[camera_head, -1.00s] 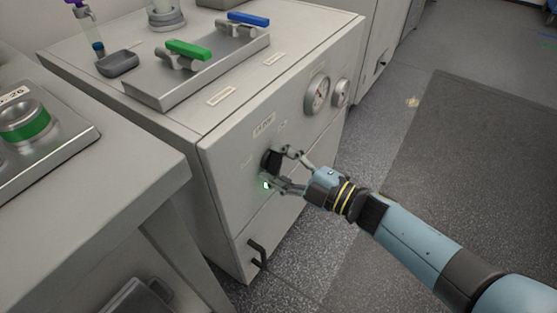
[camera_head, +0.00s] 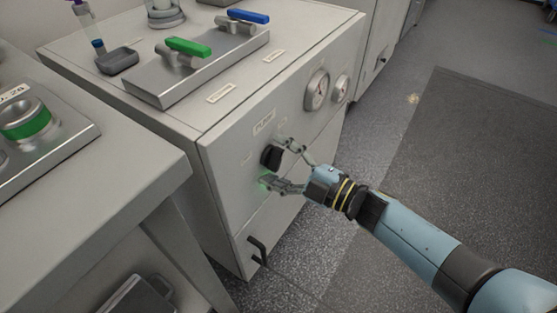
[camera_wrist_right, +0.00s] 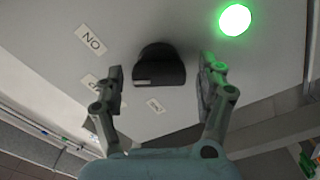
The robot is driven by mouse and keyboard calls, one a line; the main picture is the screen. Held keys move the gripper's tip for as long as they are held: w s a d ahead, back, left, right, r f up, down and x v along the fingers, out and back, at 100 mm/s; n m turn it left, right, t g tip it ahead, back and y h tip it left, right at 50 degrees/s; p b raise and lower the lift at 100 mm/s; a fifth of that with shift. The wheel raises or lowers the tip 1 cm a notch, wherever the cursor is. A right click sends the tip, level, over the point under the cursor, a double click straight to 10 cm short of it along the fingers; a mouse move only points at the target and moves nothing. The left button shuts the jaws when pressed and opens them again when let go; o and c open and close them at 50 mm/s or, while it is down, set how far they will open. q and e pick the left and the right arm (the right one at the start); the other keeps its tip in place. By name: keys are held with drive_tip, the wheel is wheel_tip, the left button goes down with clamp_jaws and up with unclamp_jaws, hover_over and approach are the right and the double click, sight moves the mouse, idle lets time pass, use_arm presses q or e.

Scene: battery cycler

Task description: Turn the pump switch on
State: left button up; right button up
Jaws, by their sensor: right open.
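The pump switch is a black knob (camera_head: 270,157) on the front of the grey cabinet, below a label reading PUMP (camera_head: 264,122). In the right wrist view the knob (camera_wrist_right: 160,66) sits between my fingers, with a gap on each side. A green lamp (camera_wrist_right: 235,19) beside it is lit; in the head view only its glow shows by the lower finger. My right gripper (camera_head: 272,164) is open around the knob, one finger above and one below; it also shows in the wrist view (camera_wrist_right: 158,82). My left gripper is out of view.
Two round gauges (camera_head: 317,90) are on the cabinet front, right of the knob. A black handle (camera_head: 257,250) is low on the front. A metal tray (camera_head: 155,92) with green and blue levers is on top. A bench (camera_head: 120,170) stands at left.

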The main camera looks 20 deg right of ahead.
drive_tip(key=v, duration=1.2)
drive_tip(key=s+d+f+m+g+h, duration=0.1)
drive_tip(key=s+d+f+m+h, duration=0.2)
drive_tip(key=f, duration=0.4)
drive_tip(key=s+d+f+m+g+h, duration=0.2)
drive_tip(key=s+f+m+h, duration=0.1)
drive_tip(key=s+f+m, duration=0.3)
drive_tip(key=s+d+f+m+g+h, duration=0.1)
drive_tip(key=s+d+f+m+h, duration=0.2)
drive_tip(key=f, duration=0.5)
drive_tip(key=s+d+f+m+g+h, duration=0.1)
drive_tip(key=s+f+m+g, duration=0.2)
drive_tip(key=s, duration=1)
drive_tip(key=s+d+f+m+g+h, duration=0.1)
drive_tip(key=s+f+m+g, duration=0.3)
drive_tip(key=s, duration=0.9)
wheel_tip(320, 180, down, 4)
drive_tip(key=g, duration=0.2)
drive_tip(key=shift+g+h, duration=0.4)
drive_tip(key=shift+r, duration=0.1)
